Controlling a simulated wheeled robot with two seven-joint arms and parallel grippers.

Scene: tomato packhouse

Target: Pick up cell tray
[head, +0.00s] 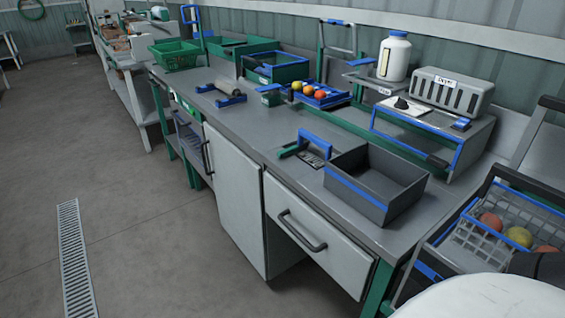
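A blue tray (337,101) holding round tomatoes in yellow, orange and red lies on the grey workbench, towards its back and near the middle of the view. It looks like the cell tray; its cells are too small to make out clearly. Neither of my grippers shows in the head view, and nothing is seen touching the tray.
The grey workbench (262,132) carries an open grey bin (357,193) at its front right. A green-and-blue crate (290,72) stands left of the tray. A white jar (394,58) and a grey machine (440,130) stand right. A wire basket (482,228) holds fruit. Floor at left is clear.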

